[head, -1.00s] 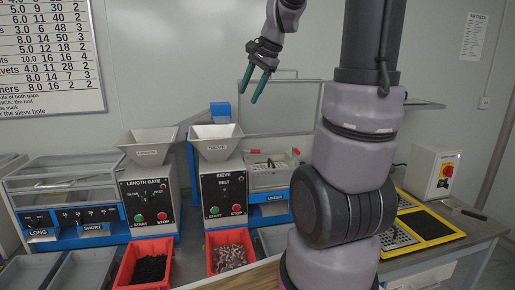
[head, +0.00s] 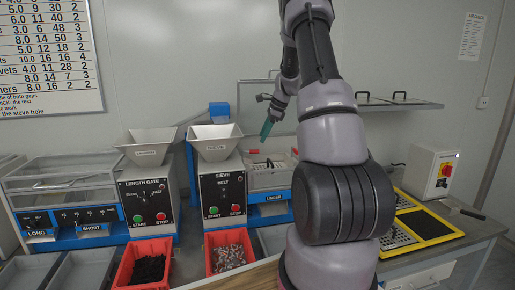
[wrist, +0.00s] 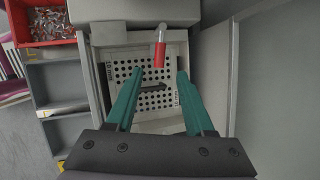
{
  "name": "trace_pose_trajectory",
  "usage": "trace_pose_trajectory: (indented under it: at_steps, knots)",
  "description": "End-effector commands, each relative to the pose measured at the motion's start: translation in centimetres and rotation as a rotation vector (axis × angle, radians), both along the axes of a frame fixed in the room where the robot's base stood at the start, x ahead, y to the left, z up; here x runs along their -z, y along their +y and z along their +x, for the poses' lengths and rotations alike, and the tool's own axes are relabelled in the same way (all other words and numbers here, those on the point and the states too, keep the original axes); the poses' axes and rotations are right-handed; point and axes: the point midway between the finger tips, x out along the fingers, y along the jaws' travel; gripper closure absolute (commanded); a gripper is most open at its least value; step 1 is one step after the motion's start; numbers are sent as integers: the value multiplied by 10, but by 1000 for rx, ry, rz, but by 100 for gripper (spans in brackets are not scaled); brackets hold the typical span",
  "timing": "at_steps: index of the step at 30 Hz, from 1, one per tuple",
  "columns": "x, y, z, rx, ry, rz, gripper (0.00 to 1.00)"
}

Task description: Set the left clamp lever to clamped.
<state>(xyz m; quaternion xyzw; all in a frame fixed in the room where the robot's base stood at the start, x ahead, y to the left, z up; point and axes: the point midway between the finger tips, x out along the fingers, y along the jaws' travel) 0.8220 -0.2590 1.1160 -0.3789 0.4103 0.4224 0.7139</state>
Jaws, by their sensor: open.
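The left clamp lever (head: 255,151) has a red handle and sits at the left edge of the sieve's perforated plate. In the wrist view the red lever (wrist: 159,52) lies at the top edge of the plate, with a pale end pointing up. I cannot tell whether it is clamped. My gripper (head: 267,130) is above the sieve, pointing down, with green fingers. In the wrist view my gripper (wrist: 157,76) is open and empty, its fingers either side of the plate, with the lever just beyond the fingertips. The right clamp lever (head: 295,152) is at the plate's right edge.
The sieve hopper (head: 215,143) stands left of the plate. A dark handle (wrist: 153,87) lies across the perforated plate. A red bin of parts (wrist: 45,25) is in front of the sieve. A wall shelf (head: 400,103) is behind on the right.

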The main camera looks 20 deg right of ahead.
Motion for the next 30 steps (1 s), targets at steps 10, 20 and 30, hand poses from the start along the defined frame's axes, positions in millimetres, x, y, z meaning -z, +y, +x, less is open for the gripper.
trace_pose_trajectory:
  at_steps: [10,20,30]
  knots:
    - [53,17,17,-3,1,0,47]
    - [62,20,21,-2,0,-2,47]
    - [61,20,20,-2,0,-2,100]
